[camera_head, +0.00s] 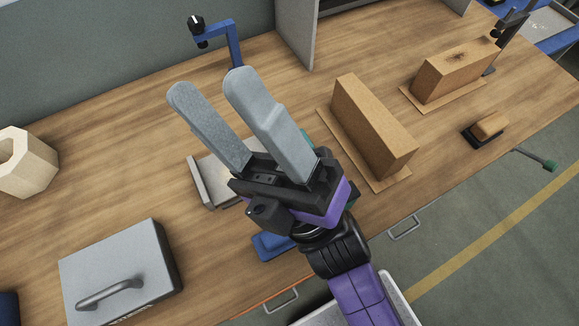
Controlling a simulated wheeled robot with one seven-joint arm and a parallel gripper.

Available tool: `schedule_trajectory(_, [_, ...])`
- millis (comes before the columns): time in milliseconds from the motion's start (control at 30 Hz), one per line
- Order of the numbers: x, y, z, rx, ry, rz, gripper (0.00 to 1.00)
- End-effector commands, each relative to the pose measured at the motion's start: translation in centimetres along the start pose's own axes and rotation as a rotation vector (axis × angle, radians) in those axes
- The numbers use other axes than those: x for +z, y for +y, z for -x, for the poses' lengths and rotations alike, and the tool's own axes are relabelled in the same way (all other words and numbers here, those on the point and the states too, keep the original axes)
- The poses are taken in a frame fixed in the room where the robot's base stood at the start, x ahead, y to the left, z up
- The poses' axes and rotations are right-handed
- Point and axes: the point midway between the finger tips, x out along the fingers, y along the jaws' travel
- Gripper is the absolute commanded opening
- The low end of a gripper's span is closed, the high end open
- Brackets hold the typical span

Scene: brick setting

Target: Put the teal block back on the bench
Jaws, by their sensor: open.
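My gripper (212,86) is open and empty, its two grey fingers apart and raised in front of the wooden bench (120,105). No whole teal block can be made out. Small dark green-teal bits (353,196) show at the right edge of my gripper; I cannot tell whether they belong to the block. My gripper and wrist hide the middle of the bench, including part of a grey metal piece (201,185) and part of a blue piece (270,246).
A grey case (115,262) stands front left, a pale hollow block (28,165) far left. A blue bracket (232,38) stands behind my fingers. Bare bench lies between case and bracket.

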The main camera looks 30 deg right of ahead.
Motion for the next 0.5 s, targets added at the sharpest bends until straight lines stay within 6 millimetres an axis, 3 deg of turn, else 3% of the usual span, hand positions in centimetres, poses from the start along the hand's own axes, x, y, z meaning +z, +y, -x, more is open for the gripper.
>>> schedule_trajectory(233, [4.5,-1.5,10.4,-0.212,-0.454,-0.438,0.56])
schedule_trajectory(500, [5.7,-0.6,24.4,-0.383,-0.958,-0.82,0.56])
